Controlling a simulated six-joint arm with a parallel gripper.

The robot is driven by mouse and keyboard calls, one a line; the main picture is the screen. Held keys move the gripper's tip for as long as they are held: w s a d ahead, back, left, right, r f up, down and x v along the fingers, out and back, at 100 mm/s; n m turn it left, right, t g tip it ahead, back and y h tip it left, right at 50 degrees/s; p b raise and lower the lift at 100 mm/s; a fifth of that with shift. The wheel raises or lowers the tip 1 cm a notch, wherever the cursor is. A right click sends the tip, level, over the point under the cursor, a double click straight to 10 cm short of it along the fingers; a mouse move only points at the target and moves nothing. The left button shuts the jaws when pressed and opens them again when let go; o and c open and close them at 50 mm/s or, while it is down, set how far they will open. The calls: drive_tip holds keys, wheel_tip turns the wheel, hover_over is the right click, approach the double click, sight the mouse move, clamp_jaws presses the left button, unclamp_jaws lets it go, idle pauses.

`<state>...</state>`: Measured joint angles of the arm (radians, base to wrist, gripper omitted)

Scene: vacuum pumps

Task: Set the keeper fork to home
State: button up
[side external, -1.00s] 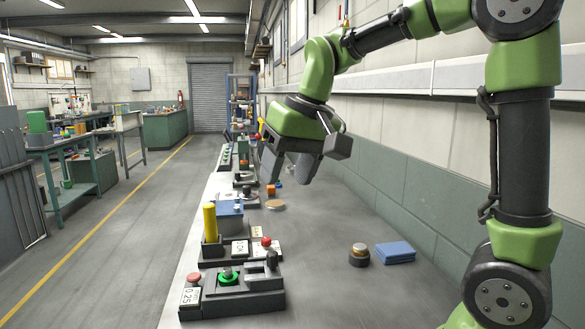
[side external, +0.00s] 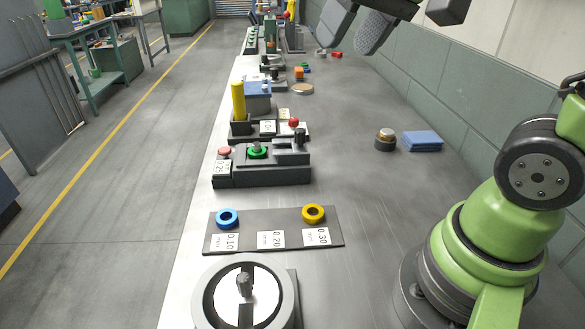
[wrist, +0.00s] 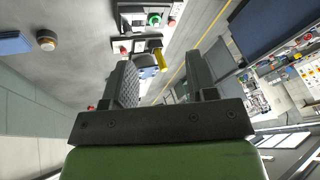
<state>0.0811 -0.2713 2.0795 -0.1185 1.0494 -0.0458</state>
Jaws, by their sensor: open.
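A dark fixture (side external: 262,172) on the bench holds a green ring (side external: 257,151) around a grey stem, with a dark upright knob (side external: 300,137) on a raised block at its right. I cannot tell for sure which part is the keeper fork; a grey slotted plate lies between ring and knob. The green ring also shows at the top of the wrist view (wrist: 154,20). My gripper (side external: 347,42) is at the top of the side view, its fingers apart with nothing between them, above and beyond the fixture. The wrist view shows both fingers (wrist: 160,65) spread.
A yellow post (side external: 238,101) and blue-topped block (side external: 257,89) stand behind the fixture. In front are a plate (side external: 285,240) with blue and yellow rings and a round device (side external: 243,290). A round knob (side external: 385,139) and blue block (side external: 422,141) lie right. Bench between is clear.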

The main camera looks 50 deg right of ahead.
drive_tip(key=s+a+f+t+y, duration=0.1)
drive_tip(key=s+a+f+t, duration=0.1)
drive_tip(key=s, duration=0.6)
drive_tip(key=m+g+h, duration=0.2)
drive_tip(key=g, duration=0.5)
hover_over(300, 130)
wheel_tip(300, 130, down, 13)
drive_tip(key=shift+f, duration=0.2)
wheel_tip(300, 130, down, 10)
drive_tip(key=shift+f, duration=0.1)
clamp_jaws()
drive_tip(key=shift+w+a, duration=2.1)
drive_tip(key=shift+w, duration=0.1)
